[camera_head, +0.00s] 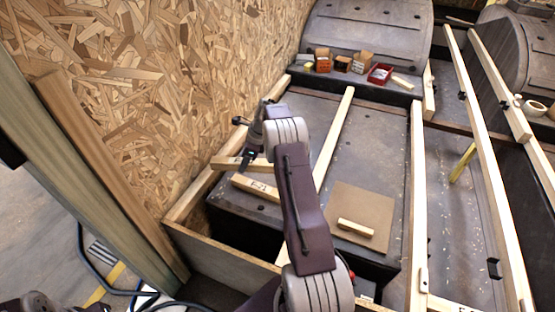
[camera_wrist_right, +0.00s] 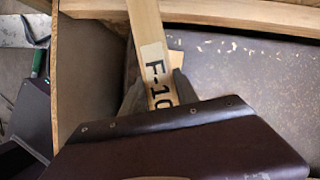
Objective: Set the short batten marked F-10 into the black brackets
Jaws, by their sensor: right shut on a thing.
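My right gripper (camera_head: 248,161) reaches in over the left side of the framing, near the chipboard wall. It is shut on a short pale batten (camera_head: 227,162), held across the gap beside the long wall-side rail. The right wrist view shows the batten marked F-10 (camera_wrist_right: 150,50) between the fingers of the right gripper (camera_wrist_right: 152,95), its label close to the fingertips. Small black brackets show on the rails, one on the wall-side rail (camera_head: 240,121) and one at the right (camera_head: 493,268). My left gripper is not in view.
Another short marked batten (camera_head: 255,187) lies just below the held one. A small wood block (camera_head: 356,228) sits on a brown board (camera_head: 375,208). Small boxes (camera_head: 323,59) and a red tray (camera_head: 380,73) stand by the wheel arch (camera_head: 370,28). Long battens run lengthwise.

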